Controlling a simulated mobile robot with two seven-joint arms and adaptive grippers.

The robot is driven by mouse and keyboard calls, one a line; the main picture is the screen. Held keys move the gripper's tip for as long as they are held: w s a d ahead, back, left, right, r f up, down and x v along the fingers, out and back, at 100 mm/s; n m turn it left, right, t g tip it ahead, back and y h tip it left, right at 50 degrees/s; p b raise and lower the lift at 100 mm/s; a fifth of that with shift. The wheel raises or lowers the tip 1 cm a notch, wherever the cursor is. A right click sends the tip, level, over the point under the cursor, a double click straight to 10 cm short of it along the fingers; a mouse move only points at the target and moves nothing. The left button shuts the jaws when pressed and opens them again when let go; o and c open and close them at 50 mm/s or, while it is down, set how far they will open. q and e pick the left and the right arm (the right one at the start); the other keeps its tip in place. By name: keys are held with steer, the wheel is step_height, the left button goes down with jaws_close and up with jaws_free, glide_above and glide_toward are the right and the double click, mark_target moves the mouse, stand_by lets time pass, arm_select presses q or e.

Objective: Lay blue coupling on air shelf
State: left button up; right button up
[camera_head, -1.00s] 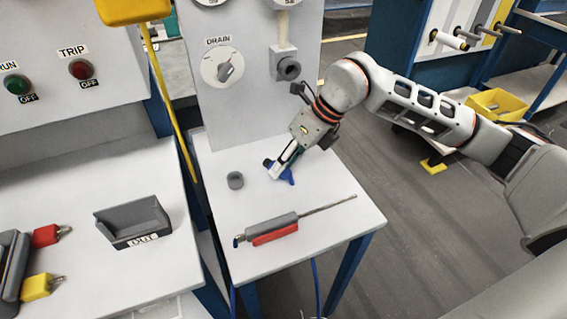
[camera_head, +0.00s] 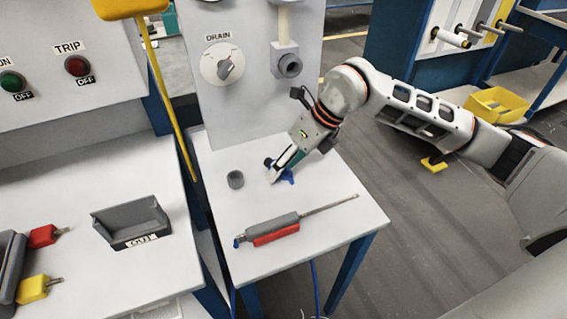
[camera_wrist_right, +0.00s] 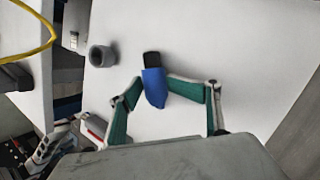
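The blue coupling (camera_wrist_right: 154,88), with a black end, sits between the fingertips of my right gripper (camera_wrist_right: 153,82) in the right wrist view. Both fingertips bend inward and meet its sides. In the head view my right gripper (camera_head: 278,172) points down at the white shelf top (camera_head: 330,222), and the blue coupling (camera_head: 288,177) is partly hidden by its fingers. The coupling is at or just above the surface; I cannot tell whether it touches. My left gripper is not in view.
A grey ring (camera_head: 235,179) stands left of the gripper. A grey and red tool with a long thin rod (camera_head: 272,230) lies in front. The panel with the DRAIN dial (camera_head: 222,64) rises behind. A grey OUT bin (camera_head: 132,222) sits on the left table.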

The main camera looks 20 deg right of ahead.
steer(key=shift+s+f, duration=0.35)
steer(key=shift+f, duration=0.05)
steer(key=shift+r, duration=0.1)
steer(key=shift+s+d+r, duration=0.1)
steer(key=v, duration=1.2)
steer(key=shift+w+r, duration=0.25)
steer(key=shift+r, duration=0.1)
